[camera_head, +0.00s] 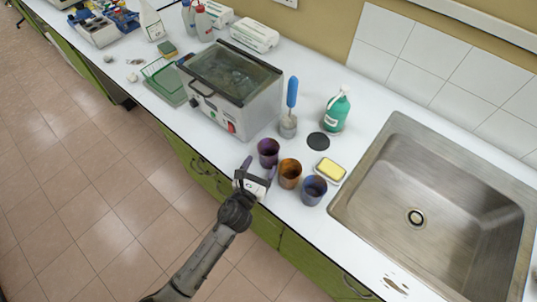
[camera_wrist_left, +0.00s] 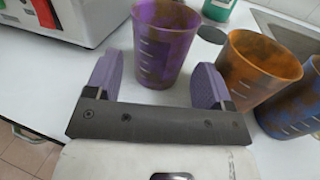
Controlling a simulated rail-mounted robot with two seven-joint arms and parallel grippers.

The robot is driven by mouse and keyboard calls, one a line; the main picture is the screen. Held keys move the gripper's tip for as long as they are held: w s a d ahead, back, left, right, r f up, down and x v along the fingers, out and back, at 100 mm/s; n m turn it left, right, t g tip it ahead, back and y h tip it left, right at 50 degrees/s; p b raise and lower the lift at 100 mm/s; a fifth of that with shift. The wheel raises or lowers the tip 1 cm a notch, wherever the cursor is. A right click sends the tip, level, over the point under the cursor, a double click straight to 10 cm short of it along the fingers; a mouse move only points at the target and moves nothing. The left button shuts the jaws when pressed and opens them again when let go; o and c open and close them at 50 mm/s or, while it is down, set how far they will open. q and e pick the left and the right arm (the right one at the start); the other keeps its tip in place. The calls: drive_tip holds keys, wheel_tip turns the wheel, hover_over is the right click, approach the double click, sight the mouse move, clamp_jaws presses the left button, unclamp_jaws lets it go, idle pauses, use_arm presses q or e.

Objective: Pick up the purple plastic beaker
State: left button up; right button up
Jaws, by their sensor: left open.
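The purple plastic beaker (camera_head: 268,152) stands upright on the white counter near its front edge, left of the orange beaker. In the left wrist view the purple beaker (camera_wrist_left: 163,42) is straight ahead, with dark stains and white volume marks. My left gripper (camera_head: 257,168) is at the counter's front edge, just in front of the purple beaker. In the left wrist view its purple-padded fingers (camera_wrist_left: 155,82) are open, one toward each side of the beaker's lower part, with nothing held. My right gripper is in neither view.
An orange beaker (camera_head: 290,174) and a blue beaker (camera_head: 313,190) stand close on the right. Behind are a black disc (camera_head: 318,141), a yellow sponge (camera_head: 330,170), a green bottle (camera_head: 336,110) and a blue-handled brush (camera_head: 291,95). A water bath (camera_head: 230,85) stands left, a sink (camera_head: 440,190) right.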

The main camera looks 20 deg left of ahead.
sight(264, 161)
use_arm(q)
drive_tip(key=shift+w+d+f+b, duration=0.1)
drive_tip(key=shift+w+b, duration=0.1)
drive_tip(key=shift+w, duration=1.25)
drive_tip(key=shift+w+d+f+b, duration=0.1)
drive_tip(key=shift+w+b, duration=0.05)
drive_tip(key=shift+w, duration=1.25)
drive_tip(key=c, duration=0.5)
drive_tip(key=shift+r, duration=0.1)
drive_tip(key=shift+c, duration=0.2)
